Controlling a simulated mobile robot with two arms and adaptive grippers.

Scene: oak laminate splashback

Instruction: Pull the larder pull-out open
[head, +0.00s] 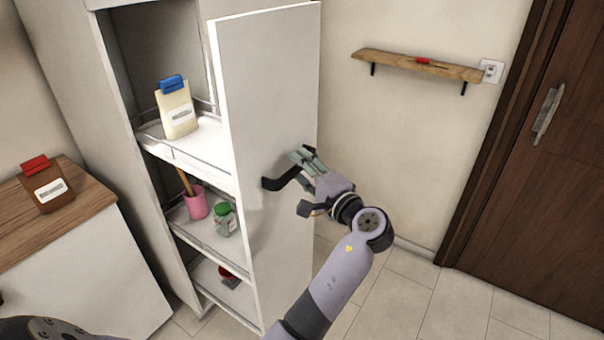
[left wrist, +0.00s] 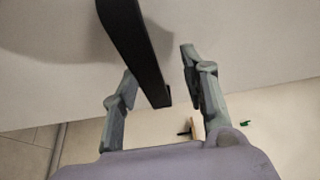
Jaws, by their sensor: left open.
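The larder pull-out (head: 268,90) stands out from its tall white cabinet (head: 83,60), its white front well clear of it and its wire-railed shelves showing. Its black bar handle (head: 281,178) is on the outer face of the front. My left gripper (head: 303,182) is at the handle with its fingers apart. In the left wrist view the handle (left wrist: 135,50) runs between the two open fingers (left wrist: 155,75), with gaps showing beside its lower end. My right gripper is not in view.
The shelves hold a cream container with a blue clip (head: 176,112), a pink cup (head: 197,204) and a green-lidded jar (head: 224,220). A wooden counter (head: 85,198) stands left. A wall shelf (head: 400,64) and brown door (head: 535,190) are right. Tiled floor there is clear.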

